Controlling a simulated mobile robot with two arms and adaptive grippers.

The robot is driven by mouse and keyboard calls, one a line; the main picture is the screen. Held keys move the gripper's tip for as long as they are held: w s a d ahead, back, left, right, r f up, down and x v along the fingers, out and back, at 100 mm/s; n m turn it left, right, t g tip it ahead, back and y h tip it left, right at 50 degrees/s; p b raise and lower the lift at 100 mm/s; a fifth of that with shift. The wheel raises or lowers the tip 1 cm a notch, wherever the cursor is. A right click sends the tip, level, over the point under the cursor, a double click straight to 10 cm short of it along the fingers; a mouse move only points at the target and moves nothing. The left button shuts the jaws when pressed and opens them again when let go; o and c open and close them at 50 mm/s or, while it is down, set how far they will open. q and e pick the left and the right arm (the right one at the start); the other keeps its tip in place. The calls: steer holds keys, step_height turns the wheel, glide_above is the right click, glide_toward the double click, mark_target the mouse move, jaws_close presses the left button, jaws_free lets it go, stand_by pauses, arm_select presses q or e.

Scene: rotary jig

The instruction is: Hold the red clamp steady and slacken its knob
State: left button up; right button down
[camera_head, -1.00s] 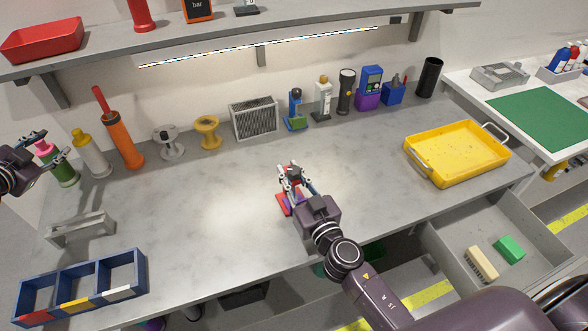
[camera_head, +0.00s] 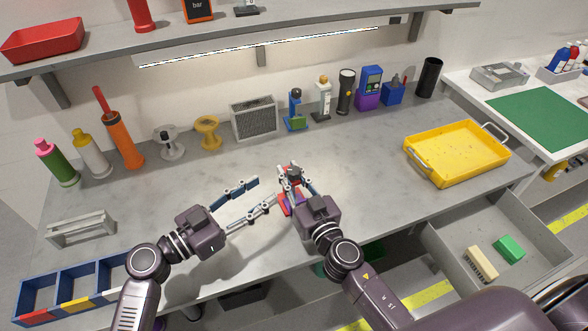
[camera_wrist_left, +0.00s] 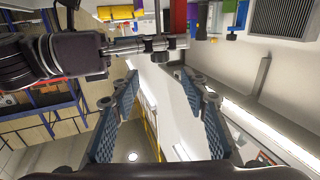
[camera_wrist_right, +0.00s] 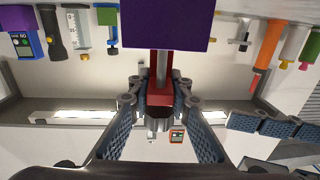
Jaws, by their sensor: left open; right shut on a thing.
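The red clamp (camera_head: 285,205) stands near the middle of the bench, with a purple part beside it. My right gripper (camera_head: 292,174) is shut on the red clamp's upper part; a dark knob (camera_head: 295,171) shows there. In the right wrist view the red part (camera_wrist_right: 160,92) is between the fingertips, with a metal rod and a purple block (camera_wrist_right: 165,25) beyond. My left gripper (camera_head: 266,190) is open and empty, just left of the clamp, its fingers pointing at it. In the left wrist view, nothing is between its fingertips (camera_wrist_left: 158,80). My right gripper partly hides the clamp.
A blue three-bay bin (camera_head: 75,285) and a grey bracket (camera_head: 82,229) are at the left. Bottles, spools and tools line the back. A yellow tray (camera_head: 457,152) is at the right, above an open drawer (camera_head: 445,225). The bench between is clear.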

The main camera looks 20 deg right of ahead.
mark_target(289, 174)
arm_select(q)
steer(key=x, duration=1.1)
steer(key=shift+d, duration=0.1)
jaws_close()
steer(key=shift+f, duration=0.1)
